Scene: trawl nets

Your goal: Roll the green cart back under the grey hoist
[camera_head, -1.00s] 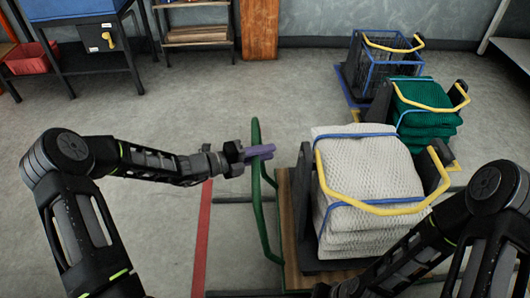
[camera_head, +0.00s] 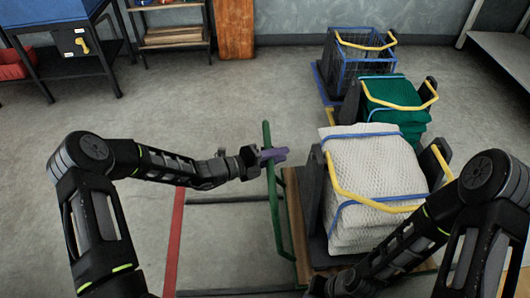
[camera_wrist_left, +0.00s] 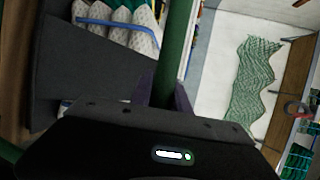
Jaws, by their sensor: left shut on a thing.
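The green cart has an upright green tube handle (camera_head: 276,215) and a wooden deck (camera_head: 298,225). A black cradle with yellow bars stands on it, holding a white net stack (camera_head: 370,180) with blue straps. My left gripper (camera_head: 272,155) is shut on the upper part of the handle. In the left wrist view the green tube (camera_wrist_left: 176,45) runs between its fingers. My right arm reaches across the lower right, over the front of the load; its gripper is at the bottom edge and its jaws are not clear. I cannot make out a grey hoist.
A green net stack (camera_head: 395,105) and an empty blue wire crate (camera_head: 360,68) stand in line behind the load. A red floor line (camera_head: 175,240) and dark strips (camera_head: 235,199) lie left of the cart. Open floor extends to the blue bench (camera_head: 50,32) at upper left.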

